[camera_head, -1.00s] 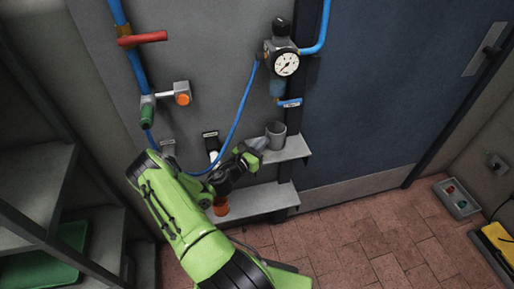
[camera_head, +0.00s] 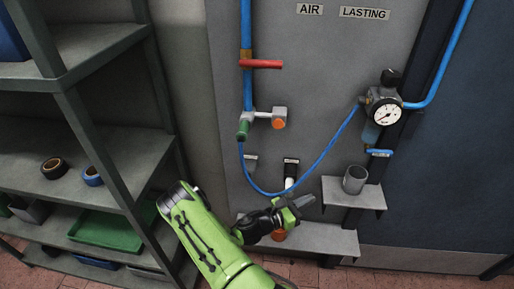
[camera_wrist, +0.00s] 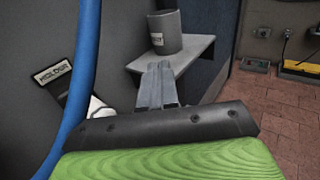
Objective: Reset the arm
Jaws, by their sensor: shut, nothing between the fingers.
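My green arm (camera_head: 205,240) reaches up from the bottom of the head view toward the grey wall panel. My gripper (camera_head: 308,200) is at its end, beside the small upper shelf (camera_head: 345,191). In the wrist view my gripper (camera_wrist: 157,72) shows its two grey fingers together, with nothing between them. They point toward the shelf (camera_wrist: 192,50) and the grey cup (camera_wrist: 165,33) standing on it. In the head view the cup (camera_head: 354,180) stands upright on that shelf, apart from the fingers.
A blue hose (camera_head: 322,160) hangs in a loop close above my gripper. A red-handled valve (camera_head: 262,64), an orange button (camera_head: 279,124) and a pressure gauge (camera_head: 386,115) are on the wall. A lower shelf (camera_head: 335,240) sits below my gripper. Grey shelving (camera_head: 90,40) stands at left.

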